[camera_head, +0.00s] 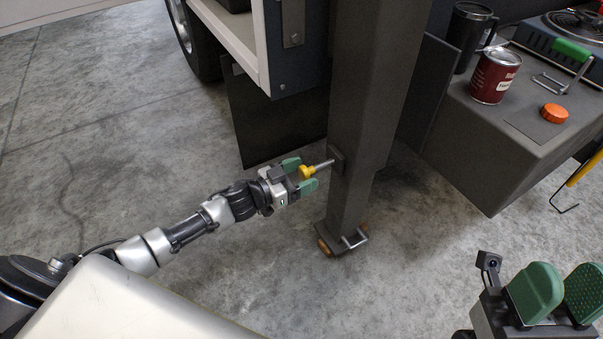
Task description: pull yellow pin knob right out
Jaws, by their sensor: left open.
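The yellow pin knob (306,172) sits at the left end of a thin metal pin (322,165). The pin runs into a small dark bracket on the side of the dark upright post (362,110). My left gripper (306,174) is open, with one green finger above the knob and one below it. The knob lies between the fingers; whether either touches it I cannot tell. My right gripper (560,292) is at the lower right, far from the knob. Its two green fingers stand apart with nothing visible between them.
A metal loop (355,239) is at the post's foot. A grey box surface (482,128) at right carries a red can (494,76), a dark tumbler (468,36) and an orange cap (554,112). A wheel (190,35) stands behind. The concrete floor at left is clear.

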